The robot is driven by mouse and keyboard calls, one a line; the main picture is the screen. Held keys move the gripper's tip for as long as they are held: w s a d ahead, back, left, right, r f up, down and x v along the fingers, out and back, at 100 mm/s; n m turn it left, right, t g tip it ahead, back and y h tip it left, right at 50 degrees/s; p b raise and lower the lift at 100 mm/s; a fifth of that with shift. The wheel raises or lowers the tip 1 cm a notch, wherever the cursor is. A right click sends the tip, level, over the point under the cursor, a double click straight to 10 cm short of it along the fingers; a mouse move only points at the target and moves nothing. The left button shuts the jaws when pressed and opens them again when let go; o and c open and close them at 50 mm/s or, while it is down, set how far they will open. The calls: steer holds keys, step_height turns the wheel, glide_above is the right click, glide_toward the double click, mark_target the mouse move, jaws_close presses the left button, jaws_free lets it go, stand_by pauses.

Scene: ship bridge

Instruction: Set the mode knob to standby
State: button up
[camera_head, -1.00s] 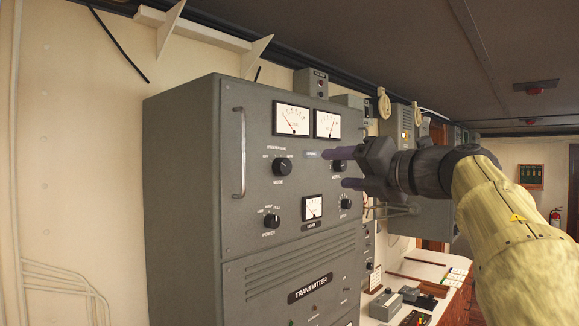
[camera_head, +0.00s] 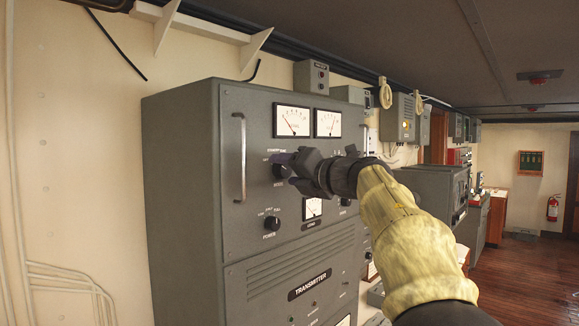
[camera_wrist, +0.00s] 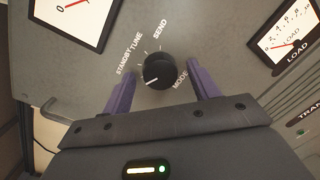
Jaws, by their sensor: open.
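The black mode knob (camera_wrist: 160,70) is on the transmitter panel, below the meters. In the wrist view its white mark points to the lower left, toward the left finger and away from the STANDBY (camera_wrist: 124,62), TUNE and SEND labels. No label shows where the mark points; the finger covers part of that area. My gripper (camera_wrist: 164,72) is open, with one purple finger on each side of the knob and a visible gap at each. In the head view my gripper (camera_head: 281,171) is at the panel and partly hides the knob (camera_head: 279,171).
The grey transmitter cabinet (camera_head: 180,200) has a vertical handle (camera_head: 240,155) left of the knob. The power knob (camera_head: 271,224) sits below, and the load meter (camera_head: 312,207) is below right. Wooden floor (camera_head: 520,270) lies open at the right.

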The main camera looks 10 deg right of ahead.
steer(key=shift+c, duration=0.2)
steer(key=c, duration=0.9)
steer(key=shift+r+m+p, duration=0.15)
steer(key=shift+m+p, duration=0.15)
steer(key=shift+p, duration=0.25)
steer(key=m+p, duration=0.3)
steer(key=p, duration=0.2)
steer(key=shift+r+m+g, duration=0.2)
steer(key=shift+m+g, duration=0.2)
steer(key=m+p, duration=0.2)
steer(key=shift+p, duration=0.35)
steer(key=shift+f+m+p, duration=0.2)
steer(key=shift+m+p, duration=0.3)
steer(key=shift+f, duration=0.1)
